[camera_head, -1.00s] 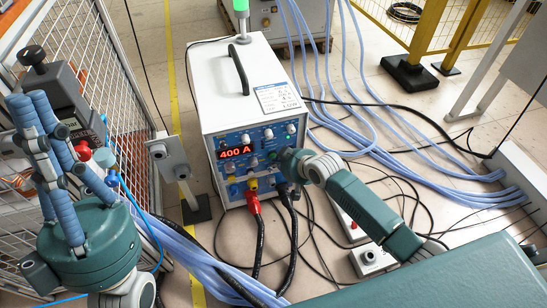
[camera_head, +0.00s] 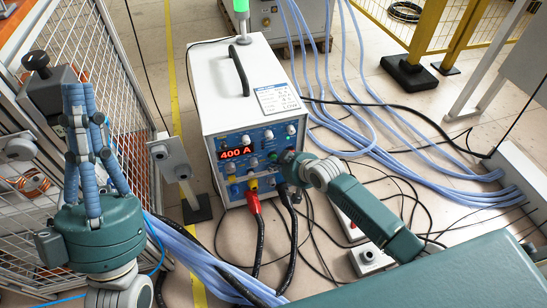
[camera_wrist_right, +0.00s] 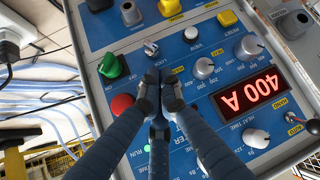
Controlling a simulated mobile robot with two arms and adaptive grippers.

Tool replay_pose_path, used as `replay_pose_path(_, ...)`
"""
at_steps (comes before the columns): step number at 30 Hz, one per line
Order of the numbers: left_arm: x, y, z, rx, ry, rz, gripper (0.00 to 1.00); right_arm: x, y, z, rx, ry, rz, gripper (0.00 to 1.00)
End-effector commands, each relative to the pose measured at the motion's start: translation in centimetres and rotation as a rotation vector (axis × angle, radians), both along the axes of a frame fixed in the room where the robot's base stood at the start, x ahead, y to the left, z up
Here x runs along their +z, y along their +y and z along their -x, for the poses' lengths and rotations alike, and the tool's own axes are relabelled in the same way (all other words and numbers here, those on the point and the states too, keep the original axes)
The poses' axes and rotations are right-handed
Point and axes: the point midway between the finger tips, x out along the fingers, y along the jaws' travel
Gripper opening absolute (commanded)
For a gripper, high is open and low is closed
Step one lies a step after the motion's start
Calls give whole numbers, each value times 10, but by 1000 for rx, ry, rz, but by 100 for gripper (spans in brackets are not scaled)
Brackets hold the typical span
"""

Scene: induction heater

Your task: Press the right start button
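The white heater cabinet (camera_head: 232,75) stands at centre with a blue panel and a red 400 A display (camera_head: 237,154). The right wrist view shows the panel up close: a green knob (camera_wrist_right: 111,66), a red button (camera_wrist_right: 122,104) and a white button (camera_wrist_right: 190,33). No button is readably marked as the right start button. My right gripper (camera_wrist_right: 160,82) has its fingertips together in front of the panel, near a small silver switch (camera_wrist_right: 151,48); contact cannot be told. Its fingers are mostly hidden in the head view. My left gripper (camera_head: 80,92) points up, fingertips close together, empty, at left.
A grey post-mounted box (camera_head: 170,157) stands between my left gripper and the cabinet. A small white button box (camera_head: 371,259) lies on the floor at right. Blue hoses (camera_head: 430,165) and black cables cover the floor. A mesh fence (camera_head: 90,50) bounds the left.

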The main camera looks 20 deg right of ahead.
Motion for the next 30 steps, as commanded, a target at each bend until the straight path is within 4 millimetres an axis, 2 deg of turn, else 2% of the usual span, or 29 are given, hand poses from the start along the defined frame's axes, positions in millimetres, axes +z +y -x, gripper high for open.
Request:
replay_pose_path(15,-16,-4,-25,9,121,-40,0,1,0,5,1,0,1,0)
replay_pose_path(30,-19,-4,-29,11,144,-47,0,1,0,7,0,1,0,0)
